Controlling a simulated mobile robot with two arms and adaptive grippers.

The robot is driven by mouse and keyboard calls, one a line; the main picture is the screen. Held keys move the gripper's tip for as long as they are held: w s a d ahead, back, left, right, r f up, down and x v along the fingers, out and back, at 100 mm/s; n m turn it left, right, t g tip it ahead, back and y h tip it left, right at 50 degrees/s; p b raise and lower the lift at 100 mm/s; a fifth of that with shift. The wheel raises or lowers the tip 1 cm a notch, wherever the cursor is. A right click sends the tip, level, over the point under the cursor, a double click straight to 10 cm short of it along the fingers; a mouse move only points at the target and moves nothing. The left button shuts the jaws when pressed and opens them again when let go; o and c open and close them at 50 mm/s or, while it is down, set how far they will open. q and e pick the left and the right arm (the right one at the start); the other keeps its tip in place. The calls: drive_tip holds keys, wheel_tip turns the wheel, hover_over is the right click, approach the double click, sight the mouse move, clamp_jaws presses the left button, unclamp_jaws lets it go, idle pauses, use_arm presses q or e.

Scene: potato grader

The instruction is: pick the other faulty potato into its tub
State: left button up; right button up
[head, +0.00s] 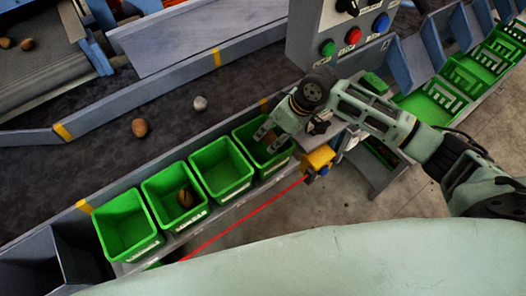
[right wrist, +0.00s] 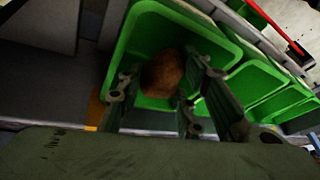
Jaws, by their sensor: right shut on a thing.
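My right gripper (head: 268,134) reaches down into the rightmost of the row of green tubs (head: 245,128). In the right wrist view, my right gripper (right wrist: 158,95) is shut on a brown potato (right wrist: 162,72), with the green tub (right wrist: 148,28) around and behind it. Whether the potato touches the tub floor I cannot tell. Another brown potato (head: 185,198) lies in the second tub from the left (head: 160,222). A brown potato (head: 140,127) and a pale grey lump (head: 200,103) lie on the dark belt. My left gripper is not in view.
A control box (head: 335,30) with coloured buttons stands behind my right arm. A yellow device (head: 318,158) with a red cord (head: 240,220) runs along the tubs' front. More potatoes lie on the upper conveyor (head: 40,75). Green crates (head: 430,105) stand at right.

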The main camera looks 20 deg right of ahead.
drive_tip(key=o, duration=1.2)
drive_tip(key=shift+o, duration=0.2)
drive_tip(key=v, duration=1.2)
